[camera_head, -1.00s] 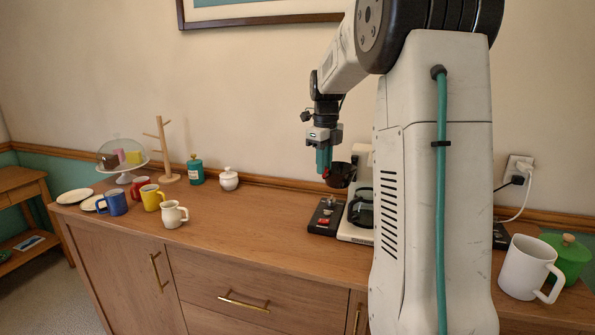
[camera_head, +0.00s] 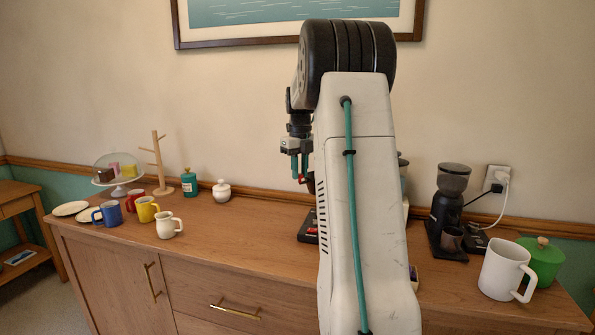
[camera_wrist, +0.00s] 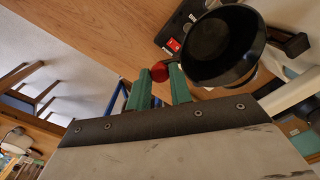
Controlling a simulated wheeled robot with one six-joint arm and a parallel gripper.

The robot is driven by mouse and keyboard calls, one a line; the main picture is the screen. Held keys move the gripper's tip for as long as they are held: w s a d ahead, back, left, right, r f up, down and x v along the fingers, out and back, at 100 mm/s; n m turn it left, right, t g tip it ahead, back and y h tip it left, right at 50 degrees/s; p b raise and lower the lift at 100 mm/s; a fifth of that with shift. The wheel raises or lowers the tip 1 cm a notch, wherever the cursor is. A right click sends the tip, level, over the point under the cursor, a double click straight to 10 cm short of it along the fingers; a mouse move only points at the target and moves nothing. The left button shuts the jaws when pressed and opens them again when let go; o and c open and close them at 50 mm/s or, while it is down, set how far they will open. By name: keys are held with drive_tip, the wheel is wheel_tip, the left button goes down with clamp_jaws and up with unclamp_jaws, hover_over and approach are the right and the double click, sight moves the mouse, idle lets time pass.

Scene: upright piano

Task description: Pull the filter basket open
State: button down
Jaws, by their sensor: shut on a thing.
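The filter basket (camera_wrist: 222,45) is a round black cup in the wrist view, with a red ball knob (camera_wrist: 159,71) beside it. My gripper (camera_wrist: 158,84) has its green fingers closed around the knob, with the dark cup just to the right. In the head view my gripper (camera_head: 299,178) points down above the counter, with a bit of red at its tips. Only a dark sliver of the basket (camera_head: 311,185) shows there. The coffee maker (camera_head: 404,200) is mostly hidden behind my arm, so how far the basket stands out from it cannot be told.
A black pad with a red switch (camera_head: 308,228) lies below my gripper. A coffee grinder (camera_head: 446,210), a large white mug (camera_head: 505,268) and a green pot (camera_head: 542,262) stand to the right. A white jar (camera_head: 221,191) and several mugs stand left. The counter's middle is clear.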

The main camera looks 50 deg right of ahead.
drive_tip(key=c, duration=1.3)
unclamp_jaws()
drive_tip(key=shift+o, duration=0.2)
wheel_tip(320, 180, up, 8)
drive_tip(key=shift+f, duration=0.1)
